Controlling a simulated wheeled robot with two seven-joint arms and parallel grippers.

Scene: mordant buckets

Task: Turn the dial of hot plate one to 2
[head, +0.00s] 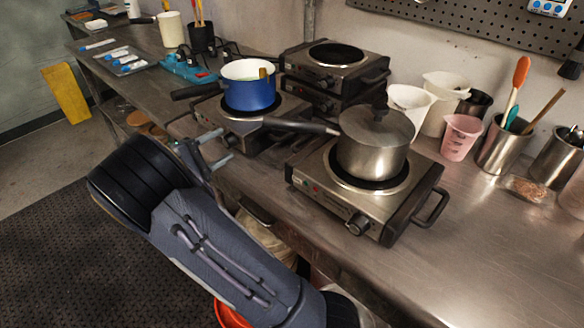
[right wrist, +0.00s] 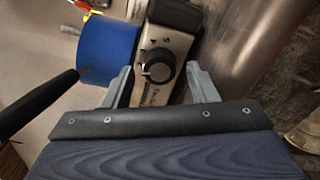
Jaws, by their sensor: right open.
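A steel hot plate (head: 250,133) with a blue pot (head: 249,92) on it stands at the middle of the bench. Its black dial (right wrist: 158,66) faces out from the front panel, with small marks around it. My right gripper (head: 214,149) is at this panel, fingers open. In the right wrist view its fingers (right wrist: 159,80) are apart, one on each side of the dial; I cannot tell whether they touch it. A second hot plate (head: 330,205) with a lidded steel pot (head: 374,142) stands nearer. I cannot read which plate is number one. My left gripper is out of view.
Two stacked hot plates (head: 337,62) stand behind. White buckets (head: 445,100), a pink cup (head: 461,136) and tool holders (head: 503,145) stand at the right. Dark pot handles (head: 300,125) reach across near my right arm. The near right bench top is clear.

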